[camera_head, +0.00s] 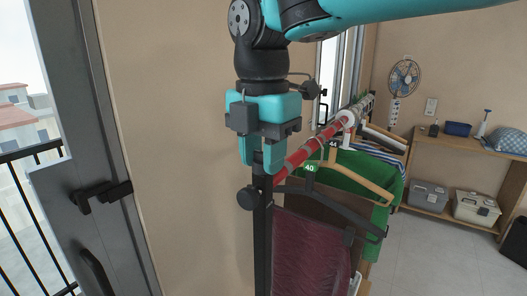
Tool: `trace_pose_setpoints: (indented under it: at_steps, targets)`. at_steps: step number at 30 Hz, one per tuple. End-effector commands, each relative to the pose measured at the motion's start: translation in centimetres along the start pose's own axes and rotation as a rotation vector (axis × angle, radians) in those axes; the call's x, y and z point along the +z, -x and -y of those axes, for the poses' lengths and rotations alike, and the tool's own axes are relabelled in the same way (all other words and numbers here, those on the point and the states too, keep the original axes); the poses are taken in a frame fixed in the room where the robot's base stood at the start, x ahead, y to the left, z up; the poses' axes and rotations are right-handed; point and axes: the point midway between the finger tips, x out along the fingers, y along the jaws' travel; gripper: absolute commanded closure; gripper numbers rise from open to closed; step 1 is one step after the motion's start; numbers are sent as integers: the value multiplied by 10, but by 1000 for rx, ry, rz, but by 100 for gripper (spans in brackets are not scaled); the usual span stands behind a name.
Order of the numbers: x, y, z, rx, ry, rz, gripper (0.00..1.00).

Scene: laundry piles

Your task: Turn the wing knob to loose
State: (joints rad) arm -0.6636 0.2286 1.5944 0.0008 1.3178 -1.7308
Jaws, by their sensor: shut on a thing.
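My gripper (259,164) points down at the near end of the clothes rail, its two teal fingers on either side of a small dark part at the top of the black post (262,230). It is shut on this part, which I take to be the wing knob (258,157); the fingers hide most of it. Its wing shape and turn angle cannot be made out. A round black knob (246,198) sticks out to the left of the post, just below the fingertips and apart from them.
A red and white rail (308,149) runs back from the post, with hangers and clothes, including a maroon garment (310,255) and a green one (372,172). A dark door frame (85,120) stands left. A wooden shelf (463,147) with boxes stands back right.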

Motion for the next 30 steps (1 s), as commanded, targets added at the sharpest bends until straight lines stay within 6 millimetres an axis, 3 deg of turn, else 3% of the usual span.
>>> trace_pose_setpoints:
  at_steps: [30]
  targets:
    - [0, 2, 0, -3, -914, 0, 91]
